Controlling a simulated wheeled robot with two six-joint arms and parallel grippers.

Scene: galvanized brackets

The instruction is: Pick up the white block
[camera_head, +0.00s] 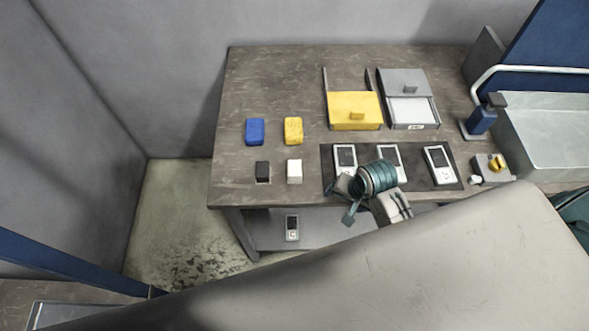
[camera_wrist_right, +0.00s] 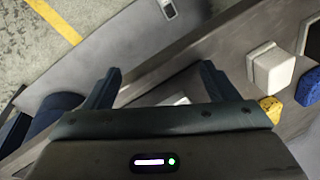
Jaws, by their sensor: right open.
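The white block (camera_head: 294,171) stands near the front edge of the wooden table, right of a black block (camera_head: 262,172). The white block also shows at the right of the right wrist view (camera_wrist_right: 270,68), outside the space between the fingers. My right gripper (camera_head: 345,201) is at the table's front edge, to the right of the white block and apart from it. Its two fingers (camera_wrist_right: 160,82) are spread with nothing held between them. My left gripper is not in view.
A blue block (camera_head: 255,131) and a yellow block (camera_head: 293,130) lie behind. White handheld devices, including one (camera_head: 439,164), lie on a dark mat at the right. A yellow-fronted drawer box (camera_head: 354,112) stands behind the mat. Another device (camera_head: 292,228) lies on the lower shelf.

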